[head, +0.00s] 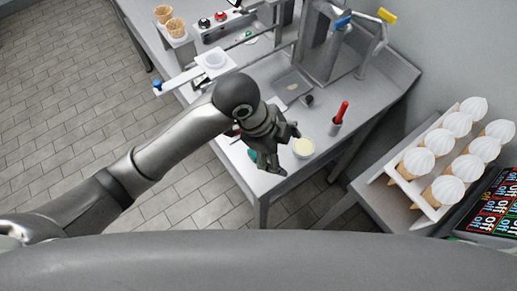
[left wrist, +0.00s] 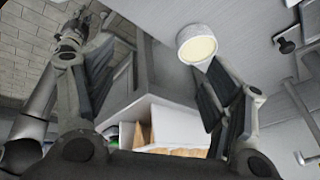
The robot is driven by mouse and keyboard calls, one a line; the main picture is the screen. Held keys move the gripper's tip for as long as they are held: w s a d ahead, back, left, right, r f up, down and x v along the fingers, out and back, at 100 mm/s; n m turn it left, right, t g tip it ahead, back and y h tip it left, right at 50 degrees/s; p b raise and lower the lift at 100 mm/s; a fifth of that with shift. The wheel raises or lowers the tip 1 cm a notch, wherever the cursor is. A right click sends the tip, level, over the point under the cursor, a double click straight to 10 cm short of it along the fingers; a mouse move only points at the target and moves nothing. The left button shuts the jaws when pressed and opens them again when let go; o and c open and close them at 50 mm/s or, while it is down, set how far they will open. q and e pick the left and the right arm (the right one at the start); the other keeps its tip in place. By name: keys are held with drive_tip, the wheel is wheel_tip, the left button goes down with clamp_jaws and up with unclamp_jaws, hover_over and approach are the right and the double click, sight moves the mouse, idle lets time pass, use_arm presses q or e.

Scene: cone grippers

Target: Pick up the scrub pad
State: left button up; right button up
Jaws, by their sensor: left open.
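A small green patch, which may be the scrub pad (head: 252,154), shows at the front edge of the grey table in the head view. It is mostly hidden behind my left gripper (head: 281,150), so its shape is unclear. My left gripper is open, its fingers pointing down beside the patch and a cup of cream-coloured contents (head: 303,148). In the left wrist view the fingers of my left gripper (left wrist: 152,82) stand wide apart. The cup also shows there (left wrist: 196,45), beyond the right finger. I cannot make out the pad there. A dark gripper-like shape at upper left may be my right gripper.
A red-handled tool stands in a small holder (head: 336,126) right of the cup. Taps (head: 340,22) rise at the back. A white rack of cones (head: 405,187) stands on the right-hand counter. Some bare tabletop lies behind the cup.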

use_arm(q)
drive_tip(key=w+a+r+m+y, duration=0.2)
drive_tip(key=w+a+m+y, duration=0.3)
drive_tip(key=m, duration=0.1)
wheel_tip(320, 180, down, 5)
drive_tip(key=shift+s+a+r+p, duration=0.1)
drive_tip(key=shift+s+a+p, duration=0.05)
drive_tip(key=shift+p, duration=0.3)
drive_tip(key=f+p, duration=0.1)
drive_tip(key=f, duration=0.4)
drive_tip(key=shift+s+p, duration=0.2)
drive_tip(key=shift+p, duration=0.15)
drive_tip(key=shift+f, duration=0.3)
drive_tip(key=c, duration=1)
use_arm(e)
wheel_tip(320, 180, up, 3)
drive_tip(key=shift+w+a+f, duration=0.1)
drive_tip(key=shift+a+f, duration=0.05)
drive_tip(key=shift+f, duration=0.05)
use_arm(q)
drive_tip(key=shift+r, duration=0.1)
